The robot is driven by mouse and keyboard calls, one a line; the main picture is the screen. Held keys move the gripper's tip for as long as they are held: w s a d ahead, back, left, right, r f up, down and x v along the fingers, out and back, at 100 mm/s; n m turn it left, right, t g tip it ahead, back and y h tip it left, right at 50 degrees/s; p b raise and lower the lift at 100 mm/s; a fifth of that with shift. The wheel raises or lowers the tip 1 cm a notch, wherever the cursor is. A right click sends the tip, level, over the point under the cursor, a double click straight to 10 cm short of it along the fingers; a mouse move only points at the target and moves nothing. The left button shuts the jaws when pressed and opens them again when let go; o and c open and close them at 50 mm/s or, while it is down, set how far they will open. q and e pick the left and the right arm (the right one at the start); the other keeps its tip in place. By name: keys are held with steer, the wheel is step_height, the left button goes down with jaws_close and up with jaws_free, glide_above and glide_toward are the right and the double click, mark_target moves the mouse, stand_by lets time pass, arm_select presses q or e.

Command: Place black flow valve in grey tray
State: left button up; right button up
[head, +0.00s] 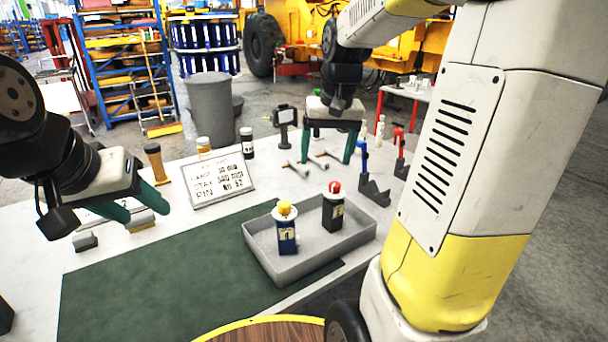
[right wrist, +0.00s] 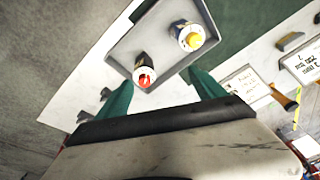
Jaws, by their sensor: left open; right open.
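The black flow valve (head: 333,213) has a red knob and stands upright inside the grey tray (head: 268,262), toward its back right. In the right wrist view the black valve (right wrist: 143,68) is near the tray's (right wrist: 123,47) edge closest to my fingers. A blue valve (head: 286,236) with a yellow knob stands beside it in the tray, apart from it. My right gripper (head: 326,160) is open and empty, above and behind the black valve, not touching it. My left gripper (head: 143,212) is open and empty at the left of the table.
A green mat (head: 150,280) covers the table left of the tray. A sign (head: 218,178), bottles (head: 247,143), a small stand (head: 285,125) and blue and red clamp-like tools (head: 372,185) stand along the back. The mat's surface is clear.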

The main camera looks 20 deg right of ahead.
steer(key=s+a+r+n+t+y, duration=0.1)
steer(key=s+a, duration=0.6)
steer(key=s, duration=0.8)
steer(key=r+n+t, duration=0.1)
steer(key=t, duration=0.1)
steer(key=shift+r+t+y, duration=0.15)
steer(key=shift+t+y, duration=0.15)
steer(key=shift+t, duration=0.1)
